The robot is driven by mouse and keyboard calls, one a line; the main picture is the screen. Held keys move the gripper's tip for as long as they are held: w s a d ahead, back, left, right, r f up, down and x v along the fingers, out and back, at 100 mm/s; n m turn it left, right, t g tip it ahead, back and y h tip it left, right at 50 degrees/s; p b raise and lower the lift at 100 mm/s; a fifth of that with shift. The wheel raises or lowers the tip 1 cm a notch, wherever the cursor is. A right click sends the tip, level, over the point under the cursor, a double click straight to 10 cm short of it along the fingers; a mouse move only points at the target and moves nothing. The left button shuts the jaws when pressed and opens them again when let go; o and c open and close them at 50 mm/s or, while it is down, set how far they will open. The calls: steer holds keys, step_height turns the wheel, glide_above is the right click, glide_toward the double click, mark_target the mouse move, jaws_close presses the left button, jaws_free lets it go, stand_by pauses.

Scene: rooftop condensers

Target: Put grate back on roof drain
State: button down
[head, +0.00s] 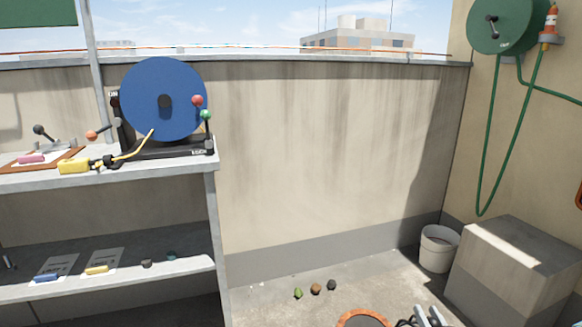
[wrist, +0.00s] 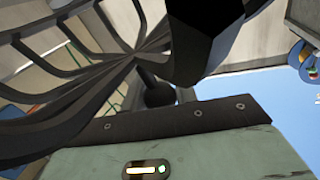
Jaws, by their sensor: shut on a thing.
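The grate (wrist: 85,70) is a dark ribbed dome that fills the upper left of the wrist view, its ribs meeting near a round dark knob (wrist: 158,93). My gripper (head: 428,317) shows only in part at the bottom edge of the head view, as grey and dark pieces. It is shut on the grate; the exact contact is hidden. A round orange-brown rim (head: 362,313), apparently the roof drain, lies on the floor just left of my gripper and is cut off by the frame's bottom edge.
Three small lumps, green (head: 298,293), brown (head: 316,288) and dark (head: 332,285), lie on the floor beyond the rim. A white bucket (head: 436,252) and a concrete block (head: 515,265) stand right. A shelf unit (head: 105,278) with a blue reel (head: 163,90) stands left.

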steer(key=s+r+p, duration=0.3)
steer(key=r+p, duration=0.9)
steer(key=s+r+p, duration=0.3)
steer(key=r+p, duration=1)
steer(key=shift+s, duration=0.25)
steer(key=shift+f, duration=0.1)
